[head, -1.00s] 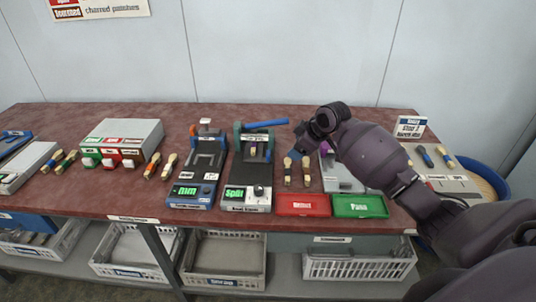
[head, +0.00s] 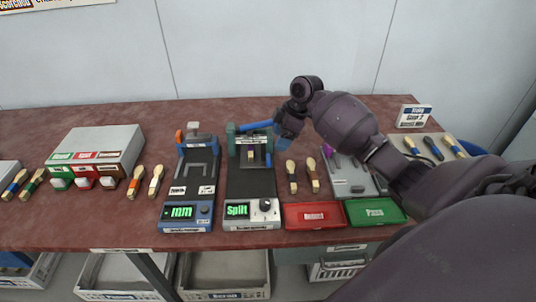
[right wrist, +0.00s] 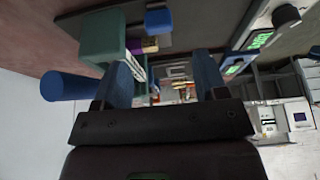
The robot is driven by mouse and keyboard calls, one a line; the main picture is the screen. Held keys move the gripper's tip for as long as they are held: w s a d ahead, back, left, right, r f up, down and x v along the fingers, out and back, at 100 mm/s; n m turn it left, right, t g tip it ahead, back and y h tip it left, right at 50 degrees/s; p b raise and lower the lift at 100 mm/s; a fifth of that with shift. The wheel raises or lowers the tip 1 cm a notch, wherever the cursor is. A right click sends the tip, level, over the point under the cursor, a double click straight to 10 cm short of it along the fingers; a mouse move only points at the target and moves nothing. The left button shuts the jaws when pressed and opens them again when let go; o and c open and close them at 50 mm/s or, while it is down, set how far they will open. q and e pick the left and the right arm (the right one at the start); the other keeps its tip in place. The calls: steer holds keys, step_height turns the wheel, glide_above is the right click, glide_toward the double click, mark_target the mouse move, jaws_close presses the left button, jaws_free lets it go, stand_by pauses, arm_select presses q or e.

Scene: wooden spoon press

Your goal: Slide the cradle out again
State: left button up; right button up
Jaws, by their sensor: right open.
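The press with green uprights (head: 231,143) and a blue lever (head: 256,127) stands at the table's middle. Its display reads "Split". A small pale, spoon-like piece (head: 251,155) sits at the back, beneath the press head. The cradle's outline is too small to make out; the dark bed (head: 251,183) in front is bare. My right gripper (head: 290,125) is open, just right of the lever's end. In the right wrist view, its blue fingers (right wrist: 165,80) are apart with nothing between them, and the blue lever (right wrist: 70,87) lies outside them, left. My left gripper is out of view.
A similar device (head: 186,212) reading "mm" stands left of the press. Spoons (head: 302,177), a red tray (head: 314,216) and a green tray (head: 375,212) lie right of it. A grey fixture (head: 352,180) stands beneath my right arm.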

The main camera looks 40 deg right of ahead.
mark_target(269, 156)
steer(key=x, duration=0.3)
steer(key=shift+w+f, duration=0.1)
steer(key=shift+f, duration=0.2)
steer(key=b+x, duration=0.1)
steer(key=x, duration=0.3)
steer(key=shift+a, duration=0.1)
steer(key=shift+w+a+f, duration=0.1)
steer(key=shift+f, duration=0.2)
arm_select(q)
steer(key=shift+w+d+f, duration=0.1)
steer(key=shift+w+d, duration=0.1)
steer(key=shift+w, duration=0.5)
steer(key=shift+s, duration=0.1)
